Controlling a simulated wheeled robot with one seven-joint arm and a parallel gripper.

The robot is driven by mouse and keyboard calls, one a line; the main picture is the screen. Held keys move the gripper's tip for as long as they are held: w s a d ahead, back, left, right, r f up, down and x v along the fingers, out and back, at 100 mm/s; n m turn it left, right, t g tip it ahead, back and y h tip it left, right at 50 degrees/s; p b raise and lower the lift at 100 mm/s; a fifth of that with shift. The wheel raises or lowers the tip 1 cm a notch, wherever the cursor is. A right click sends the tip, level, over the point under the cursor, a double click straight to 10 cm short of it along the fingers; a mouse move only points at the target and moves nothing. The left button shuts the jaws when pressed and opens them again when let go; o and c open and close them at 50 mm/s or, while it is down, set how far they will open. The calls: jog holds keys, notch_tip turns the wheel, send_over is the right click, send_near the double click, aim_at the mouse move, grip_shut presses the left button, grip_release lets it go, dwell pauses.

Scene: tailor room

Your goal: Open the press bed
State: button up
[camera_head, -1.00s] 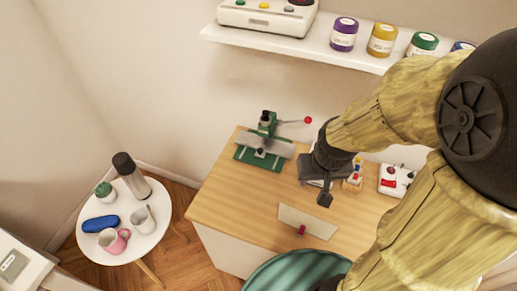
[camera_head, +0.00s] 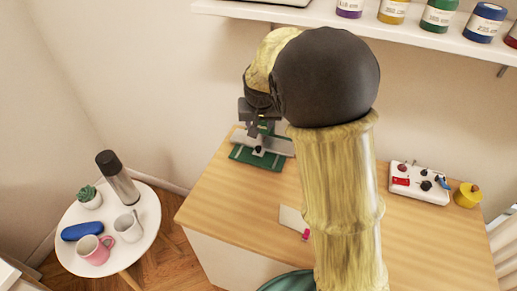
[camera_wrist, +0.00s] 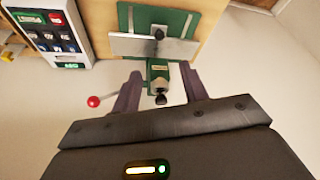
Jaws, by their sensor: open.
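The press (camera_head: 270,156) is green with a grey plate and stands at the back left of the wooden worktable. In the wrist view the grey plate (camera_wrist: 130,45) lies across a green base, and the green upright (camera_wrist: 158,72) is toward the middle. A lever with a red ball knob (camera_wrist: 93,101) sticks out to the left. My gripper (camera_wrist: 161,72) is open, its two fingers on either side of the upright, with nothing held. In the head view my gripper (camera_head: 262,122) is above the back of the press, and my arm hides part of the table; the knob is hidden there.
A white control box (camera_head: 419,184) and a yellow pot (camera_head: 467,195) stand at the table's right. A white shelf (camera_head: 400,30) with several jars hangs above. A round side table (camera_head: 75,215) holds cups and a bottle. A keypad device (camera_wrist: 52,35) shows in the wrist view.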

aim_at(258, 148)
jog(key=x, duration=1.7)
jog(key=shift+f, duration=0.25)
grip_shut()
